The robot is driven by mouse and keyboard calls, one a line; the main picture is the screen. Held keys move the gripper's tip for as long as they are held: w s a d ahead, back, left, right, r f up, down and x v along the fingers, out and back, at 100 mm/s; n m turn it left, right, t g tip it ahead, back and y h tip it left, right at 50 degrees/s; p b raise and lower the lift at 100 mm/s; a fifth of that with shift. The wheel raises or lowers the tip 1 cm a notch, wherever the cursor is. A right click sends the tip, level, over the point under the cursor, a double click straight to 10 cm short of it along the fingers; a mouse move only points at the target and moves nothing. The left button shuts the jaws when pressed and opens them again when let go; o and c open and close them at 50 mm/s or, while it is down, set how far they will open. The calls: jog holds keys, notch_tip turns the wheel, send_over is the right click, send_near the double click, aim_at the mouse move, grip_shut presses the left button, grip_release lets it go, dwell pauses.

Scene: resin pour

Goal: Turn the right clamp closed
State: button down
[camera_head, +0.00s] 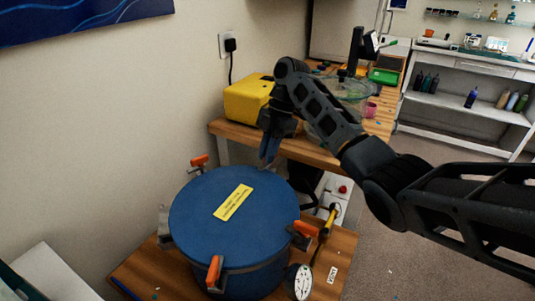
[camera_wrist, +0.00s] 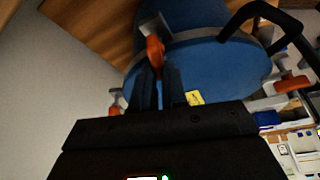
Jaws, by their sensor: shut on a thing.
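The blue pot (camera_head: 235,255) stands on a low wooden table, with a round blue lid (camera_head: 265,205) on it. Orange-handled clamps sit around the rim at the back left (camera_head: 200,160), the front (camera_head: 214,271) and the right (camera_head: 304,229). My gripper (camera_head: 268,160) reaches down at the lid's far edge. In the wrist view its fingers (camera_wrist: 160,88) are shut on an orange clamp handle (camera_wrist: 155,50) at the rim. The fingers hide that clamp in the head view. I cannot tell whether it is latched.
A pressure gauge (camera_head: 299,282) and a yellow-handled part (camera_head: 328,220) stand out at the pot's right front. Behind the pot is a workbench (camera_head: 225,129) with a yellow case (camera_head: 247,97). A wall is close on the left; open floor (camera_head: 385,250) lies right.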

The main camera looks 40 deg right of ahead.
jog(key=shift+s+r+n+g+p, duration=0.1)
jog(key=shift+n+g+p, duration=0.4)
jog(key=shift+n, duration=1.1)
jog(key=shift+h, duration=0.3)
jog(key=c, duration=1.2)
grip_release()
jog(key=shift+o, duration=0.2)
jog(key=p+v, duration=0.1)
jog(key=v, duration=0.6)
jog(key=shift+d+r+p, duration=0.25)
jog(key=shift+p, duration=0.05)
